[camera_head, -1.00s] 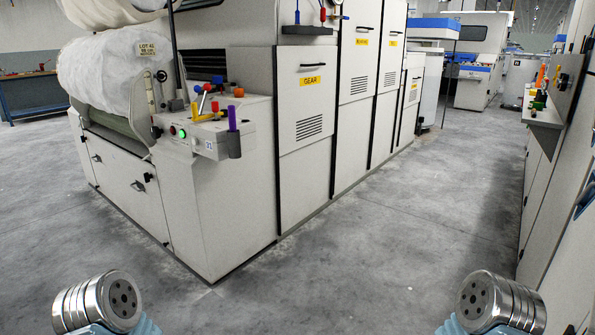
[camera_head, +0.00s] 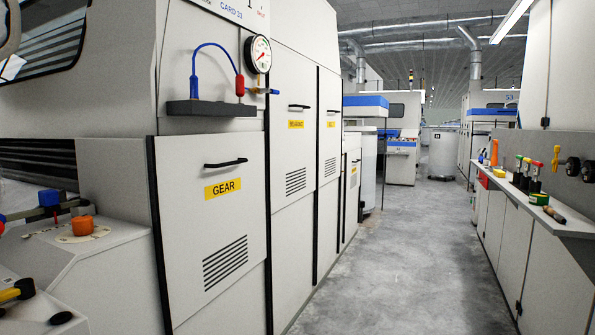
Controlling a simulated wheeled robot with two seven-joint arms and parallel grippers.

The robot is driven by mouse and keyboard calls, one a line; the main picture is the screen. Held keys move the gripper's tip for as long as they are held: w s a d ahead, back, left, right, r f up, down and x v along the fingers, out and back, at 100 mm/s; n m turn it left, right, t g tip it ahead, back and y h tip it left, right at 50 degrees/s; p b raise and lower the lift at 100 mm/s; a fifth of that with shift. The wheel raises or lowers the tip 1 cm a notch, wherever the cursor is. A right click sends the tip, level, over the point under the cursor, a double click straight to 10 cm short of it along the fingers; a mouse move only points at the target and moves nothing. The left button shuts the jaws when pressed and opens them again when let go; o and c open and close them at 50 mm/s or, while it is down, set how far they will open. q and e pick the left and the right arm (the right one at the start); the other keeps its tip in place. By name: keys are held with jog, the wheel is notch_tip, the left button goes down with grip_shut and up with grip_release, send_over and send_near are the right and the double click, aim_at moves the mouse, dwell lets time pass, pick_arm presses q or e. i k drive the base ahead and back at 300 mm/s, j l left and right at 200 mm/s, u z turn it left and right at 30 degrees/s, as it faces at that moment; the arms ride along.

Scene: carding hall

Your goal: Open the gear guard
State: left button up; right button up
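The gear guard (camera_head: 218,230) is a pale grey panel on the left machine, with a yellow GEAR label (camera_head: 222,188) and vent slots low down. Its black bar handle (camera_head: 226,163) runs sideways just above the label. The panel sits flush in its black-edged frame and looks shut. Neither of my grippers shows in the current head view.
A control desk (camera_head: 85,262) with an orange knob stands at the left. A tool ledge (camera_head: 540,207) lines the right side. The grey aisle floor (camera_head: 400,255) between is clear.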

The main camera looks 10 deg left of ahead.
aim_at(211, 187)
jog(key=i+l+z, duration=0.15)
jog(key=i, duration=0.85)
jog(key=k+j, duration=0.05)
